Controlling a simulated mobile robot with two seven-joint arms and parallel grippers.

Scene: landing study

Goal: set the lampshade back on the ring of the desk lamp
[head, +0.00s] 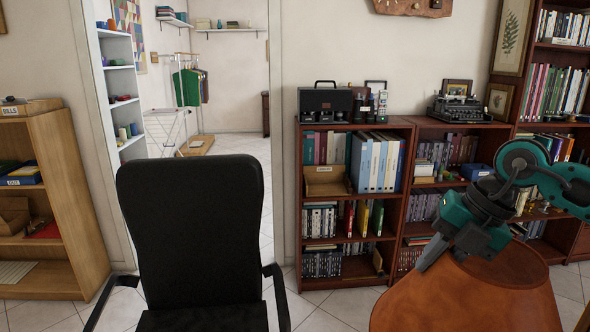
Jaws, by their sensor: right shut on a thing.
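The lampshade (470,300) is a large orange-brown shade at the lower right, cut off by the bottom edge of the view. My right gripper (430,258), teal and dark grey, reaches in from the right and is shut on the lampshade at its upper left edge. One grey finger shows against the shade; the other cannot be made out. The desk lamp and its ring are not in view. My left gripper is not in view.
A black office chair (192,230) stands in front at left centre. Dark wooden bookcases (413,172) line the wall behind the shade. A light wooden shelf (68,190) is at the left. A doorway opens behind the chair. Tiled floor shows between chair and shade.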

